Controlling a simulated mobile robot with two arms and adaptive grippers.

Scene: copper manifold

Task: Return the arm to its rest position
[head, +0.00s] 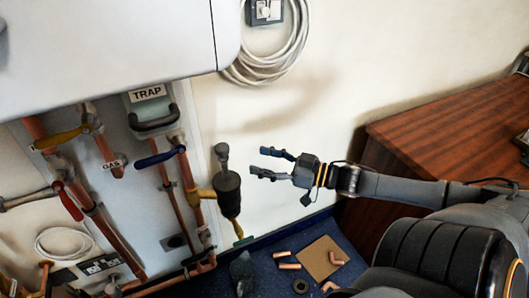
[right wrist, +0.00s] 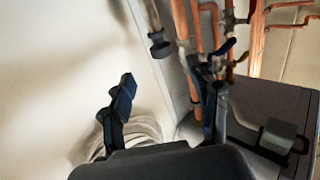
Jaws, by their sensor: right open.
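My right gripper (head: 259,162) is open and empty in front of the pale wall, its arm reaching in from the right. In the right wrist view, its two dark fingers (right wrist: 160,80) stand wide apart with nothing between them. In the head view, the fingers point left toward the copper manifold (head: 190,185), with clear space between them and the dark cylinder (head: 228,195) on its right side. My left arm and gripper are not in view.
A coiled pale hose (head: 270,68) hangs on the wall above the gripper. A brown wooden cabinet (head: 430,125) stands behind my right arm. Copper pieces (head: 284,256) and a brown square board (head: 322,258) lie on the blue surface below. A white casing (head: 110,40) overhangs the upper left.

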